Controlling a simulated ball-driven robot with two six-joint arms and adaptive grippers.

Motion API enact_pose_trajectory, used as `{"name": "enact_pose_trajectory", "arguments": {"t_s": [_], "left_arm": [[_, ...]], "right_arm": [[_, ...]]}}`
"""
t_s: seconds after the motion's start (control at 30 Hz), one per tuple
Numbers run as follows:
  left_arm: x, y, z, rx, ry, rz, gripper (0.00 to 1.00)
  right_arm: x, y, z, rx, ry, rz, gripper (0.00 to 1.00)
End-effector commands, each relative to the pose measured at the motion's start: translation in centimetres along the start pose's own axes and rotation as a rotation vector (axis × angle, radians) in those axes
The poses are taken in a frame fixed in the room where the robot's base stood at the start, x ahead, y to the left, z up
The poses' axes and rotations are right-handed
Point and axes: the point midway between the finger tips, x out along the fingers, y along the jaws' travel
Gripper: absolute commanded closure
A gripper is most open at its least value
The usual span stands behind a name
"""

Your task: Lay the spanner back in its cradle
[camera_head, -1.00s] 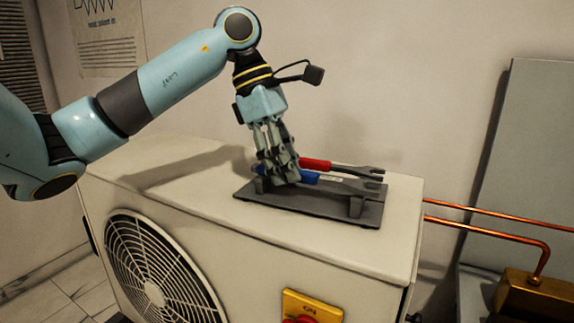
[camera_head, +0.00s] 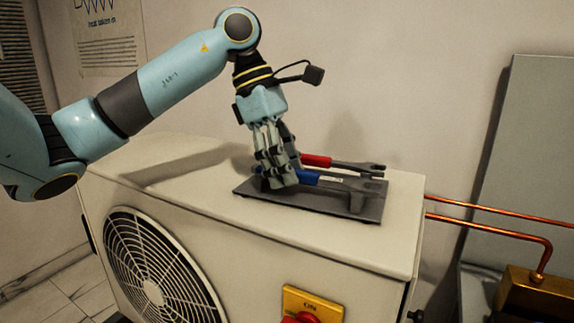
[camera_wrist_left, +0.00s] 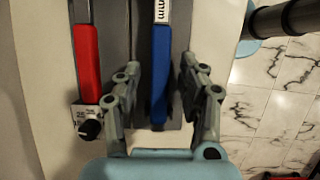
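The blue-handled spanner (camera_head: 335,179) lies along the dark grey cradle (camera_head: 300,202) on top of the white unit, its jaw end to the right over the cradle's right post. My left gripper (camera_head: 280,180) is down at the handle end. In the left wrist view, the blue handle (camera_wrist_left: 160,85) lies between the left gripper's fingers (camera_wrist_left: 163,95), with a gap on both sides, so the gripper is open around it. The fingers hide part of the handle and the cradle's left post in the head view. My right gripper is out of view.
A red-handled tool (camera_head: 316,160) lies just behind the blue spanner, close to my fingers; its black knob (camera_wrist_left: 90,129) shows in the wrist view. The unit's top (camera_head: 180,165) is clear to the left. Copper pipes (camera_head: 490,231) run at the right.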

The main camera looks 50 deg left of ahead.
Motion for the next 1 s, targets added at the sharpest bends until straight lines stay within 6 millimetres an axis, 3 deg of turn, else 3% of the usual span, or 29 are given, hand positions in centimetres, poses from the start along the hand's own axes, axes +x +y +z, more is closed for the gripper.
{"name": "enact_pose_trajectory", "arguments": {"t_s": [0.37, 0.8, 1.0], "left_arm": [[-0.6, 0.1, -0.1, 0.000, 0.003, 0.002, 0.53], [-9.4, 0.1, -0.1, -0.001, 0.002, 0.004, 0.53], [-11.7, 0.1, 0.0, -0.001, 0.001, 0.001, 0.53]], "right_arm": [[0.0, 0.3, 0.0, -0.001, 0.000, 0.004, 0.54], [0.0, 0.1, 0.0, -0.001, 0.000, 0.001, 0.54], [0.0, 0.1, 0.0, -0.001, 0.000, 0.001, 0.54]]}}
